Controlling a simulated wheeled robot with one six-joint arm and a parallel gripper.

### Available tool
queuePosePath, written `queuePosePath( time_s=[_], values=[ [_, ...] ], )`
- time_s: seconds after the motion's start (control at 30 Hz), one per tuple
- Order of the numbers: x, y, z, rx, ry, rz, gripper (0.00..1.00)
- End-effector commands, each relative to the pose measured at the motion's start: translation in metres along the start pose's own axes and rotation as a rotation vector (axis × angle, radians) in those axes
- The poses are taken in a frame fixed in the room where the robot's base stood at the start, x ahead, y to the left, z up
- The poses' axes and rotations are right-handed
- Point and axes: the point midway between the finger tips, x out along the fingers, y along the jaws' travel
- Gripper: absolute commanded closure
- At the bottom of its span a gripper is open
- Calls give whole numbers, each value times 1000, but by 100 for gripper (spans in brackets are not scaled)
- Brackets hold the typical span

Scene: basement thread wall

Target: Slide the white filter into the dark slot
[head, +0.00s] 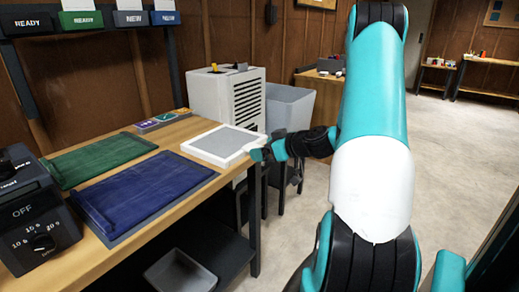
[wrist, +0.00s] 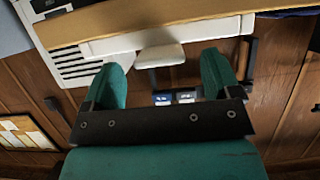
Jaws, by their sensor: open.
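The white filter (head: 222,143), a flat white frame with a grey panel, lies on the wooden bench's far right end. A small white tab sticks out from its edge toward my gripper (head: 268,153). In the wrist view, the filter's white edge (wrist: 112,45) runs across the top, and the tab (wrist: 160,57) lies between my gripper's two green fingers (wrist: 163,75). The fingers are open, with a visible gap on each side of the tab. A white cabinet (head: 205,95) with dark slats (head: 250,105) stands behind the bench. I cannot make out which opening is the dark slot.
A green mat (head: 100,160) and a blue mat (head: 145,192) lie on the bench, with a black dial box (head: 38,228) at left. A grey bin (head: 290,107) stands beside the cabinet. Open floor (head: 460,150) lies at right.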

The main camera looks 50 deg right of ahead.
Motion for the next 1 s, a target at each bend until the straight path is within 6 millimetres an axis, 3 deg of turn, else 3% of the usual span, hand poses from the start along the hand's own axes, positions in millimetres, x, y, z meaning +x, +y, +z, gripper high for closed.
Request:
queuePosePath(
  time_s=[0.2,0.53,0.77,1.0],
  values=[
    [20,0,0,0,1,-1,17],
    [23,0,0,0,0,1,17],
    [23,0,0,0,0,0,70],
    [23,0,0,0,1,1,72]
  ],
)
